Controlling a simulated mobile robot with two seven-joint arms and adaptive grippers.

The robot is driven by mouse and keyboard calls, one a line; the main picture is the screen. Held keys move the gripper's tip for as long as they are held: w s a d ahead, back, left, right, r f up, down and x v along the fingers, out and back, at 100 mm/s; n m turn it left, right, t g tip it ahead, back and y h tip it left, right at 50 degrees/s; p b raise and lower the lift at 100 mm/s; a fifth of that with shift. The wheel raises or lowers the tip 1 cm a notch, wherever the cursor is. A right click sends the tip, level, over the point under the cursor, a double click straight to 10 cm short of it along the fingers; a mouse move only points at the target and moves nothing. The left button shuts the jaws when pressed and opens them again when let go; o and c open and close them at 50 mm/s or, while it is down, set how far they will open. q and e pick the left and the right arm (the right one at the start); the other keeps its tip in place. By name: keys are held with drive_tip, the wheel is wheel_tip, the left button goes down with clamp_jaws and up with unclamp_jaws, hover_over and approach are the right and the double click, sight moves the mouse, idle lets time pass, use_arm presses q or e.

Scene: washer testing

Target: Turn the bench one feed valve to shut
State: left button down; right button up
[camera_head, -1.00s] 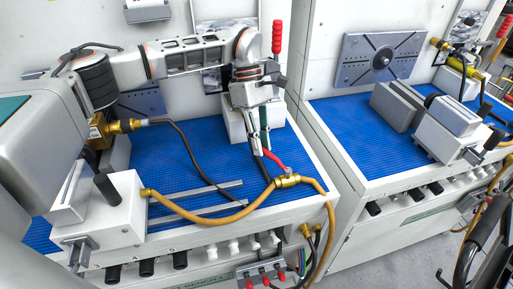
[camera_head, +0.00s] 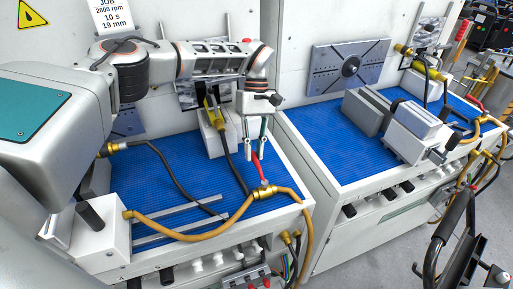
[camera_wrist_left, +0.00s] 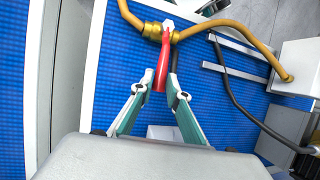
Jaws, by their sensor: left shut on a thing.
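The feed valve on the near bench has a brass body (camera_head: 264,192) set in a tan hose, with a red lever (camera_head: 256,168). The lever points away from the bench's front edge, crosswise to the hose. In the left wrist view the brass body (camera_wrist_left: 153,31) is at the top and the red lever (camera_wrist_left: 163,62) reaches down between my fingers. My left gripper (camera_head: 257,152) points down over the blue mat, and its fingertips (camera_wrist_left: 157,82) are shut on the free end of the lever. My right gripper is not in view.
A tan hose (camera_head: 180,237) runs along the bench front to a white block (camera_head: 100,238). Metal rails (camera_head: 180,222) and a black cable (camera_head: 175,175) lie on the blue mat nearby. A second bench (camera_head: 335,150) stands to the right. A black curved handle (camera_head: 440,235) is at lower right.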

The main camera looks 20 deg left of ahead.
use_arm(q)
drive_tip(key=shift+r, duration=0.1)
idle(0.3)
drive_tip(key=c, duration=2)
unclamp_jaws()
drive_tip(key=shift+d, duration=0.1)
drive_tip(key=shift+o, duration=0.2)
drive_tip(key=v, duration=1.2)
drive_tip(key=shift+s, duration=0.1)
